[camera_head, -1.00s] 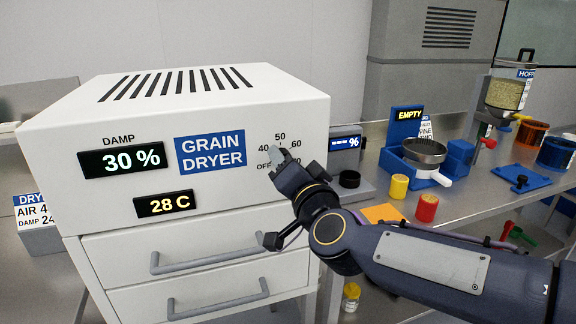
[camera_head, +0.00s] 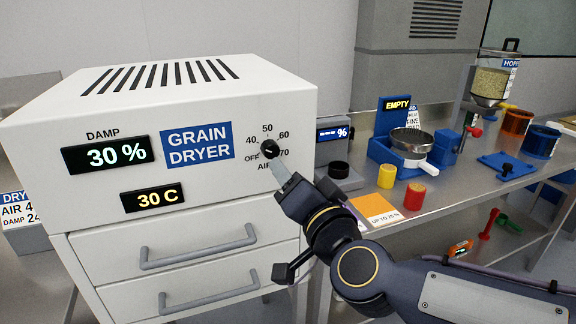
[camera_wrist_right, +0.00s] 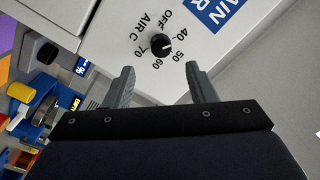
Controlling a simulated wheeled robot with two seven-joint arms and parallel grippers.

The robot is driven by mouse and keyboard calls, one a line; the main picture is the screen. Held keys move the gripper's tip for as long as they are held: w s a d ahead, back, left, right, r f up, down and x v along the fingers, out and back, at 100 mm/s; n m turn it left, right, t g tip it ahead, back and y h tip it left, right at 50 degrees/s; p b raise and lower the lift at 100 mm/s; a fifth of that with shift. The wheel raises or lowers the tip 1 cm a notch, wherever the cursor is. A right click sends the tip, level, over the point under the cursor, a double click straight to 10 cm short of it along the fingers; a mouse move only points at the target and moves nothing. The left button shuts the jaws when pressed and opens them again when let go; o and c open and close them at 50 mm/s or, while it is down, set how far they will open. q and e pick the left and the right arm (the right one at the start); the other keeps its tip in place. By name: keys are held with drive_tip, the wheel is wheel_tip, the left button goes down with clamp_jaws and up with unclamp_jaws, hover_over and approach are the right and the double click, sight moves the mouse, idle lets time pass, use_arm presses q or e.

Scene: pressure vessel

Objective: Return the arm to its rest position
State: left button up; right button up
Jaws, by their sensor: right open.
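My right gripper (camera_head: 279,177) is in front of the white grain dryer (camera_head: 60,210), just below its black dial (camera_head: 269,149). In the right wrist view the gripper (camera_wrist_right: 158,85) is open and empty. Its two fingers are apart, and the dial (camera_wrist_right: 161,44) lies beyond them, clear of the tips. The dial is marked OFF, 40, 50, 60 and 70. The dryer's displays read 30 % (camera_head: 106,155) and 30 C (camera_head: 153,200). My left gripper is not in view.
Two drawers with grey handles (camera_head: 197,248) are below the displays. A steel bench (camera_head: 450,195) to the right holds a blue sieve station (camera_head: 395,140), yellow (camera_head: 386,177) and red (camera_head: 414,195) containers, an orange card (camera_head: 375,207) and a hopper (camera_head: 495,75).

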drive_tip(key=s+d+f+n+g+h+p, duration=0.2)
drive_tip(key=s+d+f+g, duration=0.9)
drive_tip(key=s+d+f, duration=0.6)
drive_tip(key=s+f+n+p, duration=0.1)
drive_tip(key=s+f, duration=0.1)
drive_tip(key=s, duration=0.2)
drive_tip(key=shift+s+d+f+n+g+p, duration=0.15)
drive_tip(key=shift+s+d+n+g+p, duration=0.15)
drive_tip(key=shift+p, duration=0.05)
